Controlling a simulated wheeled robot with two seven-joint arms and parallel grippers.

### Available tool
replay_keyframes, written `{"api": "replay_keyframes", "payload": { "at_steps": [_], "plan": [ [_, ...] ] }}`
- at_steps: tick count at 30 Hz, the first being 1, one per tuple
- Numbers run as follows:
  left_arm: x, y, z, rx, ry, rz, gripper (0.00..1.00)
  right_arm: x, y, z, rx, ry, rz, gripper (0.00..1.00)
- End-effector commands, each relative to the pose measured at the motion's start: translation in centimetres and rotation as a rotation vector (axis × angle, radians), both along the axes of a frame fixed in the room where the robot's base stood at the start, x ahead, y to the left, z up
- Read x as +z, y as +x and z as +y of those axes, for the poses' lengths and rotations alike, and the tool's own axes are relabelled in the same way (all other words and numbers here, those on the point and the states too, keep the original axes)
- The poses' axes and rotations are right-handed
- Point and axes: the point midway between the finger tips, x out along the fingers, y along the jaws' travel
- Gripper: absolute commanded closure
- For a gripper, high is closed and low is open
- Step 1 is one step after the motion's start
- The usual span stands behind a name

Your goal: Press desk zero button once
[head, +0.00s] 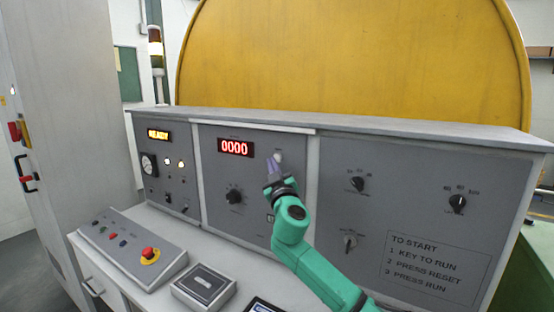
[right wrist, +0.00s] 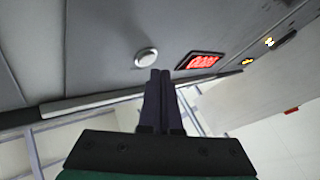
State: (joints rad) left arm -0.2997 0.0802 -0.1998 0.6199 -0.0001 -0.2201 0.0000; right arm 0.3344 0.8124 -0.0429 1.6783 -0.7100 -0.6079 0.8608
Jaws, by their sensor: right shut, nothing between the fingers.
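The zero button is a pale round button (head: 278,157) on the grey desk panel (head: 220,165), right of the red display (head: 235,148) that reads 0000. In the right wrist view the button (right wrist: 146,56) shows whole, with the display (right wrist: 203,61) to its right. My right gripper (head: 272,166) is shut and empty, its fingertips close to the button and partly over its lower left edge in the head view. In the right wrist view its fingertips (right wrist: 160,74) sit just below and right of the button. Contact with the panel cannot be told. My left gripper is not in view.
A dark knob (head: 234,196) sits below the display. More knobs (head: 356,184) are on the right panel. A sloped box with a red emergency stop (head: 149,253) stands on the desk at left. The desk's top ledge (head: 400,133) overhangs the panel. A yellow drum (head: 350,60) stands behind.

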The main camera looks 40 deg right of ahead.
Motion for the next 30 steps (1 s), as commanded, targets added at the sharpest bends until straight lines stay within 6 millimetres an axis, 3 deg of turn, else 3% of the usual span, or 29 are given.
{"api": "replay_keyframes", "payload": {
  "at_steps": [15, 30],
  "plan": [
    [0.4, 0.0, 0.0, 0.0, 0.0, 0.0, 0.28, 0.0, -1.3, 4.5, 0.003, 0.001, -0.001, 1.0],
    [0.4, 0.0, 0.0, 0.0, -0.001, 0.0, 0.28, 0.0, -1.4, 4.8, 0.0, 0.0, 0.0, 1.0]
  ]
}}
